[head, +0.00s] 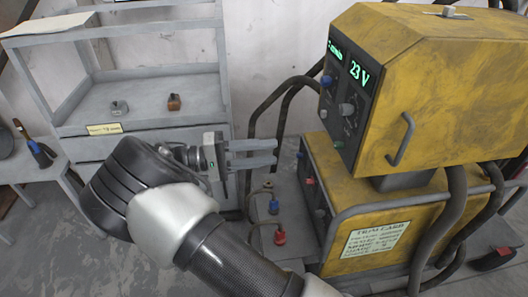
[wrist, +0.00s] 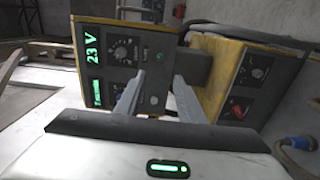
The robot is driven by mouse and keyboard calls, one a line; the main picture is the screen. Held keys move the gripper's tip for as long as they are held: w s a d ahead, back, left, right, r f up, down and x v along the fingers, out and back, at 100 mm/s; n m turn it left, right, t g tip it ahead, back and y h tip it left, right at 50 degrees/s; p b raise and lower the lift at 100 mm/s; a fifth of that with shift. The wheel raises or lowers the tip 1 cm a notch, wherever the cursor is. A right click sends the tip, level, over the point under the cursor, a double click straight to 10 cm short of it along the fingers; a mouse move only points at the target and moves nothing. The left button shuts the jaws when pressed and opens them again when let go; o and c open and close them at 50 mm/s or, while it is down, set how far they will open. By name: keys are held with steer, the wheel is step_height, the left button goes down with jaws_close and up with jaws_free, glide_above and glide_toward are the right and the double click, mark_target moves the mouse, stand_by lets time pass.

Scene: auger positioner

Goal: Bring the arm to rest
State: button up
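My arm reaches in from the bottom of the head view, bent at a dark joint. My gripper (head: 274,152) is held in the air in front of the shelf unit, its fingers pointing right toward the yellow machine (head: 430,75). In the wrist view my gripper (wrist: 160,78) shows two grey fingers spread apart with nothing between them. Beyond them is the machine's dark front panel (wrist: 123,60) with a green 23 V readout. The fingers appear clear of the machine.
A grey shelf unit (head: 150,100) stands at the left with two small blocks on it. A lower yellow cart (head: 375,205) with hoses and a labelled plate stands under the machine. Red and blue connectors (head: 279,238) stick up beside the cart. Bare floor shows at lower left.

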steer(key=shift+d, duration=0.1)
stand_by(0.3)
steer(key=s+d+r+m+g+y, duration=0.1)
steer(key=s+d+r+g+y, duration=0.15)
steer(key=d+y, duration=0.35)
steer(key=s+d+r+g+y, duration=0.2)
steer(key=s+d+g+y, duration=0.15)
steer(key=d, duration=0.55)
steer(key=s+d+r+m+t+y, duration=0.1)
steer(key=s+r+t+y, duration=0.3)
steer(key=s, duration=0.4)
steer(key=s+d+r+t+y, duration=0.1)
steer(key=s+r+t+y, duration=0.3)
steer(key=s, duration=0.3)
step_height(320, 180, up, 18)
steer(key=p, duration=1.8)
steer(key=shift+s+r, duration=0.15)
steer(key=shift+r, duration=0.2)
steer(key=shift+c, duration=0.5)
steer(key=shift+d, duration=0.15)
